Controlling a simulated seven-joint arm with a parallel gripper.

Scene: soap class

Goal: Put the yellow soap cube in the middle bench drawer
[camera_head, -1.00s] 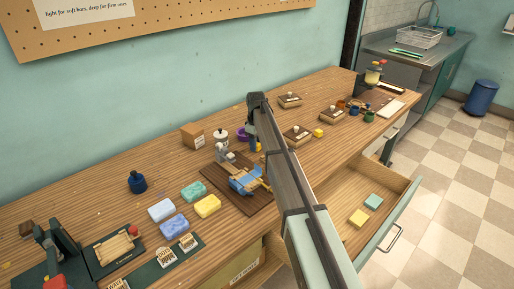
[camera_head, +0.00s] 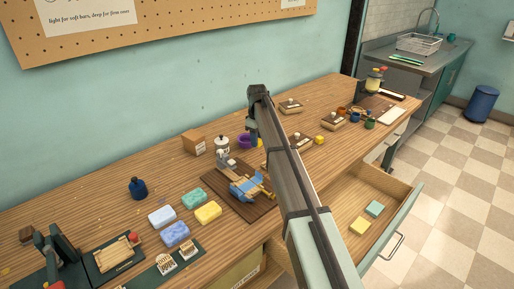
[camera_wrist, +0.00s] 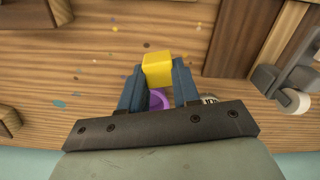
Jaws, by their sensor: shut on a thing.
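My gripper (camera_wrist: 158,88) is shut on a yellow soap cube (camera_wrist: 157,70), which sits between its blue fingers in the wrist view. In the head view my gripper (camera_head: 252,132) is over the far middle of the bench, beside the purple bowl (camera_head: 244,141), and the held cube is hidden. An open drawer (camera_head: 338,205) sticks out of the bench front at right, with a yellow piece (camera_head: 359,227) and a green piece (camera_head: 375,208) inside. My arm covers its left part.
A wooden board with a blue-and-wood tool (camera_head: 245,187) lies left of my arm. Blue, green and yellow soap bars (camera_head: 207,212) lie further left. Paint pots (camera_head: 369,122) stand at the right.

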